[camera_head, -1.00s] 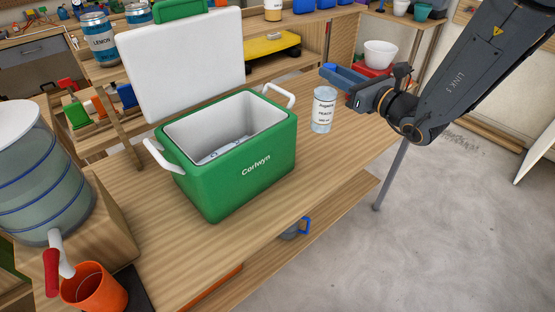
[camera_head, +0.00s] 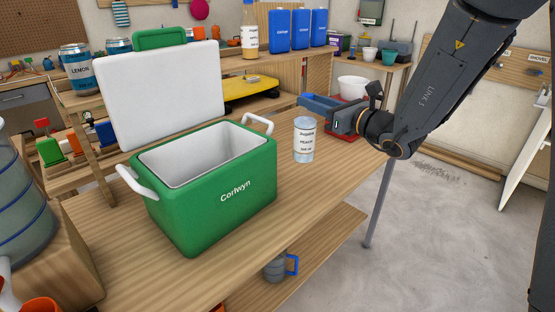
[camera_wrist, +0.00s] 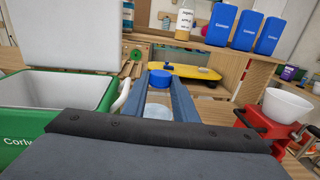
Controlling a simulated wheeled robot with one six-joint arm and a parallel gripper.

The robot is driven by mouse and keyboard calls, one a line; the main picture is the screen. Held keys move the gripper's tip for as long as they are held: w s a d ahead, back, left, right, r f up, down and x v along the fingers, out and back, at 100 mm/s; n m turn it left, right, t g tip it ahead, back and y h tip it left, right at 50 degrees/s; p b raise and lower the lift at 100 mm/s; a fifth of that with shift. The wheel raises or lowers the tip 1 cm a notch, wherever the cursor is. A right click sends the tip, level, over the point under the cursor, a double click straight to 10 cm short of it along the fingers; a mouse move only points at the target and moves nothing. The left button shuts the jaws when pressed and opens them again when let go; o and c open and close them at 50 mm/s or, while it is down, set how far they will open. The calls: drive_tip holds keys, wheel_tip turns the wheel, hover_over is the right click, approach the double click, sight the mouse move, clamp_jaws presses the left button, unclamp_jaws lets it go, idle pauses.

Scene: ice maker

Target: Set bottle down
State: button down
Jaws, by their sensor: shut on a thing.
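The bottle (camera_head: 304,148) is clear with a white label and stands upright right of the green cooler, its base at or very near the wooden bench top (camera_head: 200,262). I cannot tell if it touches. The cap is hard to tell from the fingers in the head view.
The open green cooler (camera_head: 210,215) stands close left of the bottle, its white lid (camera_head: 170,95) raised and one handle near the bottle. A red item (camera_wrist: 262,122) and white bowl (camera_wrist: 287,105) lie right of the gripper. Bench space before the bottle is clear.

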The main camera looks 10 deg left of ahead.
sight(313, 134)
wheel_tip(313, 134, down, 9)
drive_tip(key=shift+a+f+p, duration=0.1)
drive_tip(key=shift+f+p, duration=0.1)
drive_tip(key=shift+p, duration=0.15)
drive_tip(key=shift+f, duration=0.1)
idle(0.3)
drive_tip(key=c, duration=1.4)
unclamp_jaws()
drive_tip(key=shift+f, duration=0.1)
drive_tip(key=shift+c, duration=0.2)
